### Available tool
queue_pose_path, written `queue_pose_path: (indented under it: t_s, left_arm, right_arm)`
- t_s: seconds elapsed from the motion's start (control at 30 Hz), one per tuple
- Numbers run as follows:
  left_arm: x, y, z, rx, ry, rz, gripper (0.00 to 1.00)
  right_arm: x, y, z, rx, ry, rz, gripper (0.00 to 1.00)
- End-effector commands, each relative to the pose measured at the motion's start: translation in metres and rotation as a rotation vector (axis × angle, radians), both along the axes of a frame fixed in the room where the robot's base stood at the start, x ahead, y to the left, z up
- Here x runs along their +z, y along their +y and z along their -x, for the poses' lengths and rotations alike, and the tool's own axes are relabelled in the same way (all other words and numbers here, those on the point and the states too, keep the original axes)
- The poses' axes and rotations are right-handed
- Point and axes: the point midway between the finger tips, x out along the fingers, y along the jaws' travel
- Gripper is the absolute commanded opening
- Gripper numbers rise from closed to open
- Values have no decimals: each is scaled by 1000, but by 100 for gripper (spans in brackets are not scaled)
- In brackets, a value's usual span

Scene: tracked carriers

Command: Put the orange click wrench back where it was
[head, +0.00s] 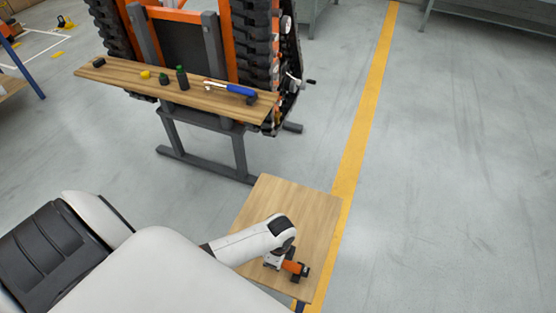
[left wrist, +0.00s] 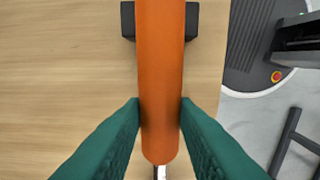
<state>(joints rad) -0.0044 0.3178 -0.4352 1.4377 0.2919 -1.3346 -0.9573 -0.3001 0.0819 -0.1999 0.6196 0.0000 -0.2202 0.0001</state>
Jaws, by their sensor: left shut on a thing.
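The orange click wrench (head: 293,267) is over the small wooden table (head: 292,205), near its front edge. Its thick orange handle (left wrist: 160,70) fills the middle of the left wrist view, with a bit of metal shaft at the bottom. My left gripper (head: 281,263) is shut on this handle, with a green fingertip on each side (left wrist: 160,115). A black block (left wrist: 190,22) shows behind the handle's upper part; I cannot tell whether the handle touches it. The wrench's far ends are cut off or hidden. My right gripper is not in view.
A wooden plank shelf (head: 130,80) before the tracked carrier (head: 262,50) bears a blue-handled wrench (head: 232,89), a green bottle (head: 182,78) and several small items. The small table's far part is bare. Open floor (head: 450,180) lies right of the yellow line (head: 365,100).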

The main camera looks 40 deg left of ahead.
Motion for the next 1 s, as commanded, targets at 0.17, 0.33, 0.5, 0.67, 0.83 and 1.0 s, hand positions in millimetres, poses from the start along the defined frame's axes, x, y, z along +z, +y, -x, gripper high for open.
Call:
queue_pose_path:
  t_s: [0.17,0.33,0.5,0.67,0.83,1.0]
  left_arm:
    - [-1,0,0,0,-1,0,0]
    - [-2,0,0,0,1,0,46]
    - [-2,0,0,0,1,0,48]
    - [0,0,0,0,1,0,48]
    - [20,0,-1,-1,-1,1,48]
    - [57,-1,-2,-2,-3,0,48]
  right_arm:
    - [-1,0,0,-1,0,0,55]
    - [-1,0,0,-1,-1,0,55]
    - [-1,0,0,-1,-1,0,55]
    - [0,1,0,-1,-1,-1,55]
    - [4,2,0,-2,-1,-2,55]
    - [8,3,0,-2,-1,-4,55]
